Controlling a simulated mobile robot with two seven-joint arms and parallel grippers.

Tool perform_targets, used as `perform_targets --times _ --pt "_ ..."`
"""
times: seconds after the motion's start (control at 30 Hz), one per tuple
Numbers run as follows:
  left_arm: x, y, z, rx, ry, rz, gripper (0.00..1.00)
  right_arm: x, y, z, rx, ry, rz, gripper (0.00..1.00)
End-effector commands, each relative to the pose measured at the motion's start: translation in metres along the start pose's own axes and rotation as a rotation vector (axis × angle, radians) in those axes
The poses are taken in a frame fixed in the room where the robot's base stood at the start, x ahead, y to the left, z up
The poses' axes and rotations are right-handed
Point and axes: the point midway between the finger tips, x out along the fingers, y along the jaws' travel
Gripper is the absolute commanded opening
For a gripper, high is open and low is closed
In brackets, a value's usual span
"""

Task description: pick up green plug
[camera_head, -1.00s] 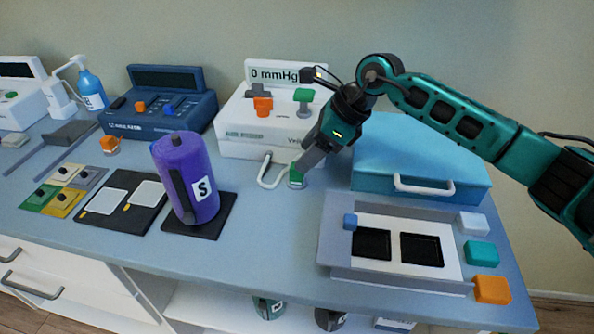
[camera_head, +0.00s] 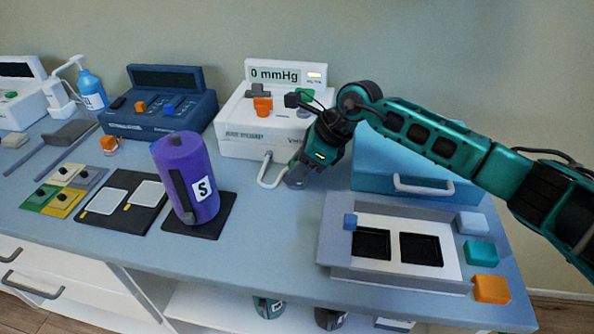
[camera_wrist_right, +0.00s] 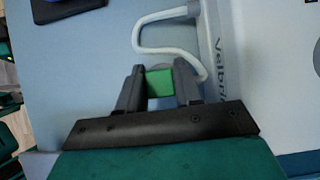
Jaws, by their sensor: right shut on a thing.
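The green plug (camera_wrist_right: 161,83) shows in the right wrist view between the two grey fingers of my right gripper (camera_wrist_right: 159,90), which is shut on it. A pale round part shows just beyond the green block. In the head view my right gripper (camera_head: 297,178) is low at the counter, in front of the white pressure unit, and its fingers hide the plug. I cannot tell whether the plug is clear of the counter. My left gripper is not in view.
The white pressure unit (camera_head: 250,140) stands just behind, with a pale hose (camera_head: 267,172) looping beside my gripper. A blue case (camera_head: 420,180) and grey tray (camera_head: 340,272) are to the right. A purple cylinder (camera_head: 182,165) stands left; counter between is clear.

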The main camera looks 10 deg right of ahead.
Motion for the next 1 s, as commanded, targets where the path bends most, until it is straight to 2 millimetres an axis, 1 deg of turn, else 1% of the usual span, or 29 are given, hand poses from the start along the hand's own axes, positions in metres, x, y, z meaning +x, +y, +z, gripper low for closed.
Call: perform_targets --times 0.03,0.1,0.37,0.47,0.57,0.67,0.77,1.0 --pt "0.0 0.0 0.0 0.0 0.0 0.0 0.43 0.0 0.0 0.0 0.0 0.0 0.0 0.21" --pt "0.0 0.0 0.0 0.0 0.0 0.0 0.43 0.0 0.0 0.0 0.0 0.0 -0.001 0.17" --pt "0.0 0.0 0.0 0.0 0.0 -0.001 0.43 -0.002 0.0 0.001 -0.001 -0.001 -0.001 0.17" --pt "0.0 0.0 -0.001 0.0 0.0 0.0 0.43 -0.007 -0.001 0.004 -0.001 -0.002 -0.002 0.17" --pt "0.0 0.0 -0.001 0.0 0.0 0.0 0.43 -0.016 -0.001 0.01 -0.002 -0.001 -0.002 0.17" --pt "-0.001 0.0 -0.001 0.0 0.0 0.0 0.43 -0.03 -0.001 0.02 -0.003 -0.002 -0.004 0.17" --pt "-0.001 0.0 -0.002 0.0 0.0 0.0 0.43 -0.051 -0.001 0.033 -0.004 -0.003 -0.004 0.17" --pt "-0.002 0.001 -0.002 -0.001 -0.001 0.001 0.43 -0.109 -0.001 0.07 -0.004 -0.003 -0.004 0.17"
